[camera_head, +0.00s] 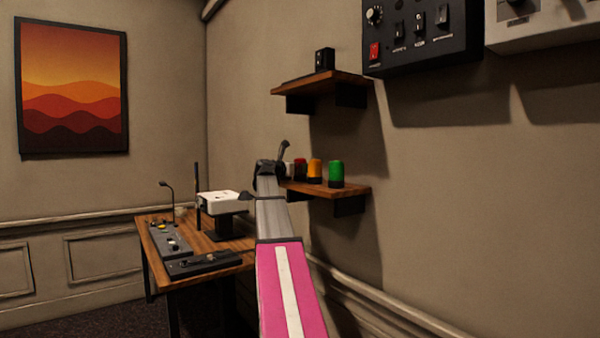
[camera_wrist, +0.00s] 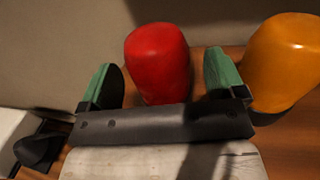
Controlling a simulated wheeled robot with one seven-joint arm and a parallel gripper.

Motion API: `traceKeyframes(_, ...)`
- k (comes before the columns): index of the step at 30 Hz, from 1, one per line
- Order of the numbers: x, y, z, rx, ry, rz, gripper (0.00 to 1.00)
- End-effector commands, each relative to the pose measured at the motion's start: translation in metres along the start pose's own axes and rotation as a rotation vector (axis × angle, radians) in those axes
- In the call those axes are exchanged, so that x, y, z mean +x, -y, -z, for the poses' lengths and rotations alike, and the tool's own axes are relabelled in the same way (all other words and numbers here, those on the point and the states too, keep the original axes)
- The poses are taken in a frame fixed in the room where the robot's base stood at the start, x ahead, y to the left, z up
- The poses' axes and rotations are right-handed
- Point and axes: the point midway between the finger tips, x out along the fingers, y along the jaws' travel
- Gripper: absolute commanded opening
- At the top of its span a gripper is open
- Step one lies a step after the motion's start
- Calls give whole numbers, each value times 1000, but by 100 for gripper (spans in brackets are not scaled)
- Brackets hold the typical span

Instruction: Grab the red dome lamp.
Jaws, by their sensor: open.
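The red dome lamp (camera_wrist: 158,60) stands on the wooden shelf, in the middle of the wrist view. My gripper (camera_wrist: 162,85) is open, with one green-padded finger on each side of the red lamp. The lamp's lower part is hidden behind the dark gripper body. I cannot tell whether either finger touches it. In the head view my gripper (camera_head: 283,160) is at the left end of the lower shelf.
An orange lamp (camera_wrist: 285,65) stands close to the right finger. A green lamp (camera_head: 336,172) is farther right on the lower shelf (camera_head: 345,190). An upper shelf (camera_head: 325,82) with a small black box hangs above. A desk (camera_head: 215,263) with a white device (camera_head: 220,203) is at left.

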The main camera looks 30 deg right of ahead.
Motion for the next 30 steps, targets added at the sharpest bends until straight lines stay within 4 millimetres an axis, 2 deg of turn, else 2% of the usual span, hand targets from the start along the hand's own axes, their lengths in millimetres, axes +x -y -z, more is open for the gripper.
traceKeyframes(3,13,-1,0,0,0,1,89)
traceKeyframes(10,14,0,0,0,0,0,89)
traceKeyframes(15,14,0,0,0,0,0,33)
traceKeyframes(16,14,0,0,0,0,0,29)
traceKeyframes(26,13,0,-2,0,1,0,29)
traceKeyframes(30,10,-1,-9,1,2,0,29)
